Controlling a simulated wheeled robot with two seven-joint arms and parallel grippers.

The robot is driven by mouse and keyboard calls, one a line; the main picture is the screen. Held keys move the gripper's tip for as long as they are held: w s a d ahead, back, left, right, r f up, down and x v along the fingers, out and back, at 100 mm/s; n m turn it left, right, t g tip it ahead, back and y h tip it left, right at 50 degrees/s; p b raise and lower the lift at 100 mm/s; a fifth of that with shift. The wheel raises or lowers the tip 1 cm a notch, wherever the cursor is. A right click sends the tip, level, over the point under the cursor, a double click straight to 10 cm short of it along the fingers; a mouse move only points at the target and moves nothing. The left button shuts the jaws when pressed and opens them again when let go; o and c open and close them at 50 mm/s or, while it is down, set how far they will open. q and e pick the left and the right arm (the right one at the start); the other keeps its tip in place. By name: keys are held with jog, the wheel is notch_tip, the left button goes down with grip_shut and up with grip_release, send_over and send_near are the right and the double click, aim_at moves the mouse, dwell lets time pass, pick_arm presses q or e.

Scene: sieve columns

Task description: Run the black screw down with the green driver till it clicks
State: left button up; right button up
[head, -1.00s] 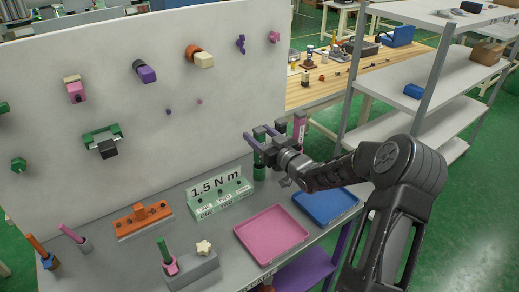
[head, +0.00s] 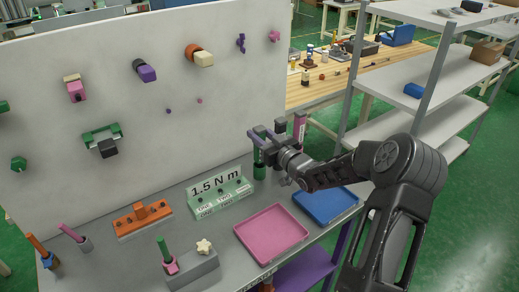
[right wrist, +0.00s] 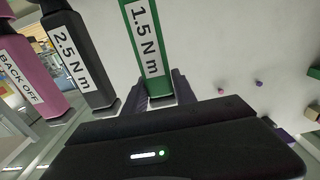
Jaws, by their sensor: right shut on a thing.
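The green driver (head: 259,170), marked 1.5 N m in the right wrist view (right wrist: 146,45), stands upright at the back right of the bench. My right gripper (head: 261,137) is shut on it near its upper part, with a purple finger on each side. A green block (head: 222,200) with a 1.5 N m sign stands left of the driver. Small dark spots show on the block, too small to tell which is the black screw. My left gripper is not in view.
A black driver marked 2.5 N m (right wrist: 80,55) and a pink one marked BACK OFF (right wrist: 30,75) stand close beside the green driver. A pink tray (head: 271,233) and a blue tray (head: 326,205) lie in front. The white board (head: 60,150) rises behind.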

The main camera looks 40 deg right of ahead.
grip_shut()
dwell(0.4)
jog(key=shift+r, duration=0.1)
dwell(0.3)
notch_tip(320, 180, up, 10)
jog(key=shift+f+b, duration=0.1)
jog(key=shift+b, duration=0.35)
dwell(0.5)
